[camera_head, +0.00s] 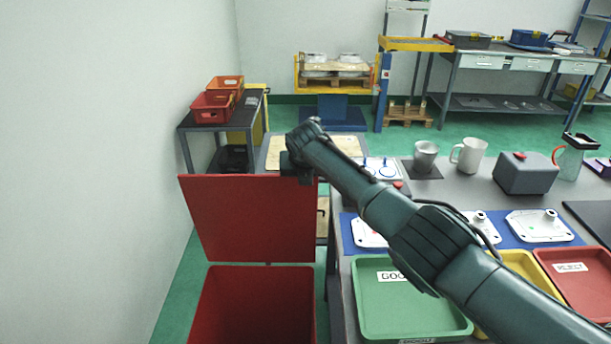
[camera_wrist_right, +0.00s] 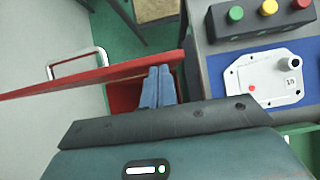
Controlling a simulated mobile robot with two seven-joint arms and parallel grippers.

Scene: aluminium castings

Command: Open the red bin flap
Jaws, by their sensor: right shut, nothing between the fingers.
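The red bin (camera_head: 255,305) stands at the lower left of the head view, with its open top and inside showing. Its red flap (camera_head: 250,220) is raised and stands up at the back of the bin. In the right wrist view the flap (camera_wrist_right: 120,74) is seen nearly edge-on, with a metal handle (camera_wrist_right: 78,64) on its far side. My right gripper (camera_head: 300,172) is at the flap's upper right corner. In the wrist view its fingers (camera_wrist_right: 158,88) are shut and empty, close beside the flap; contact cannot be told. My left gripper is out of view.
The workbench right of the bin carries a green tray (camera_head: 410,310), white castings (camera_head: 540,226) on a blue mat, and a button box (camera_wrist_right: 262,20). A white wall is on the left. A dark table (camera_head: 222,117) with red crates stands behind the bin.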

